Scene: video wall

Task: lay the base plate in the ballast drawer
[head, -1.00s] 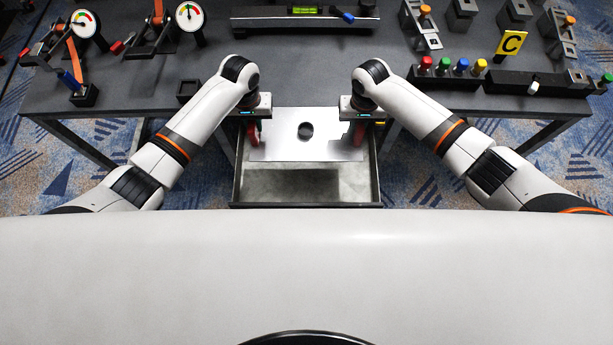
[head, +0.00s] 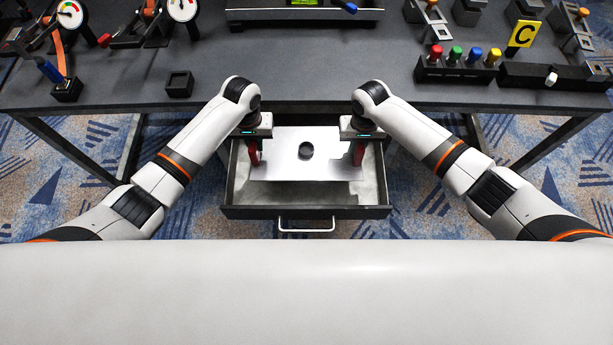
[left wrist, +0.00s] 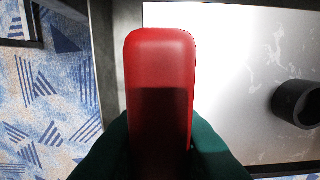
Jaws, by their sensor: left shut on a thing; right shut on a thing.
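The base plate (head: 325,165) is a flat silver sheet with a black round part (head: 306,151) at its middle and red grips at its left and right ends. It is over the open ballast drawer (head: 305,212), within the side walls; I cannot tell its height above the floor. My left gripper (head: 253,153) is shut on the left red grip, which fills the middle of the left wrist view (left wrist: 160,75). The plate shows there on the right (left wrist: 225,60). My right gripper (head: 359,152) is shut on the right red grip, partly hidden by my wrist.
The dark table (head: 300,85) stands behind and above the drawer. The drawer's pale handle (head: 306,227) faces me.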

